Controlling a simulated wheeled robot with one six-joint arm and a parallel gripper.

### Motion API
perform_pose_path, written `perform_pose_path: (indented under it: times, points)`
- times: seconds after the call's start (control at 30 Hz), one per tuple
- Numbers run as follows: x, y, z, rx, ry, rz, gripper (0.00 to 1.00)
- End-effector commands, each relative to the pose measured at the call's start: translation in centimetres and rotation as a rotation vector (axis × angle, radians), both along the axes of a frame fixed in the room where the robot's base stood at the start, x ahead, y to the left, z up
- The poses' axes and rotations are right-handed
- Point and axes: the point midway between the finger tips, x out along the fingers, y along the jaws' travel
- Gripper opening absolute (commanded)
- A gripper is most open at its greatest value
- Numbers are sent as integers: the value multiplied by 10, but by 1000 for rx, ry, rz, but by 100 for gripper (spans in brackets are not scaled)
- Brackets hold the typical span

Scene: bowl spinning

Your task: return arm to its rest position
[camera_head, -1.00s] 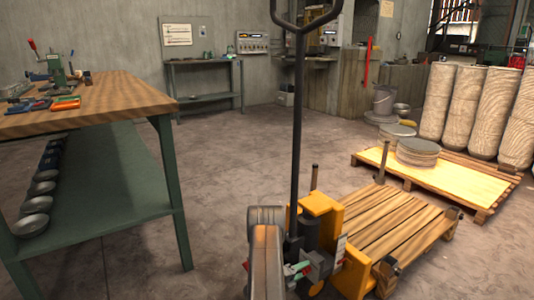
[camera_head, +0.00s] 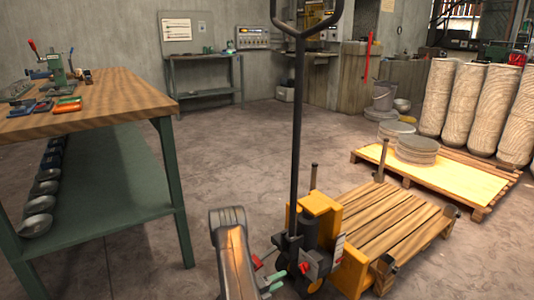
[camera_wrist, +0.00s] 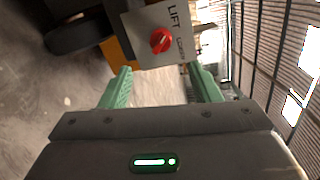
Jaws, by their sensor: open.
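My gripper (camera_wrist: 161,88) has its two green fingers apart with nothing between them in the wrist view. Beyond the fingertips is a grey panel (camera_wrist: 178,25) marked LIFT, with a red knob (camera_wrist: 160,40). The fingers look apart from the panel. In the head view my arm (camera_head: 236,262) stands bent at the bottom middle, left of the yellow pallet jack (camera_head: 318,205). The green fingers show low beside the jack's base, partly cut off and small.
The jack's tall black handle (camera_head: 298,110) rises close to my arm. Its forks are under a wooden pallet (camera_head: 385,225). A workbench (camera_head: 110,95) with tools stands at left, with metal bowls (camera_head: 40,205) on its lower shelf. Open floor (camera_head: 240,150) lies between.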

Motion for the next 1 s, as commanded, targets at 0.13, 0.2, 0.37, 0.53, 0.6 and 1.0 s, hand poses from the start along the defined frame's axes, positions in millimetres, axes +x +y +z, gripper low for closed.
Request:
perform_pose_path:
  times: [0.13,0.2,0.37,0.53,0.6,1.0]
  points:
    - [-13,20,3,-1,2,3,57]
    - [-18,27,4,0,2,2,57]
    - [-2,1,-2,1,-3,-5,57]
    - [13,-23,-4,1,-3,-5,57]
    - [21,-33,-5,1,-4,-6,57]
    - [62,-95,-8,5,-13,-2,57]
